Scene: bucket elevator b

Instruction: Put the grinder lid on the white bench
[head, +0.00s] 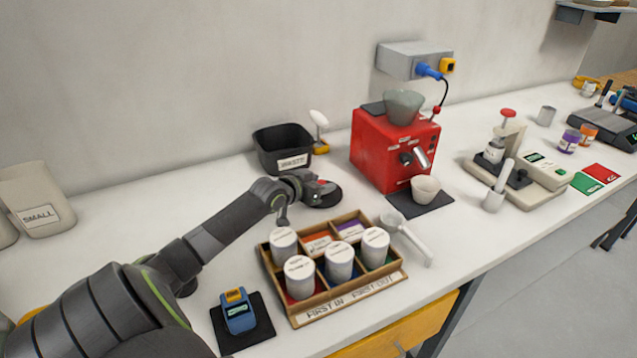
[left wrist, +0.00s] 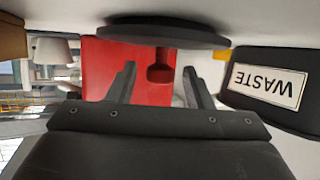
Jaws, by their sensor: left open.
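The grinder lid (head: 323,195), a dark round disc, lies flat on the white bench (head: 225,220), left of the red grinder (head: 375,150). In the left wrist view, which is upside down, the lid (left wrist: 150,33) appears to rest on the bench with its knob (left wrist: 160,72) pointing up. My left gripper (head: 312,186) is at the lid, its arm reaching in from the left. In the left wrist view its two fingers (left wrist: 160,88) are open, one on each side of the knob, with gaps showing. The right gripper is not in view.
A black waste bin (head: 282,160) stands behind the lid. A wooden tray (head: 345,305) with several white-lidded cups is in front. A portafilter (head: 408,235) lies beside the tray, and a cup (head: 425,188) stands before the grinder. Bare bench lies left of the bin.

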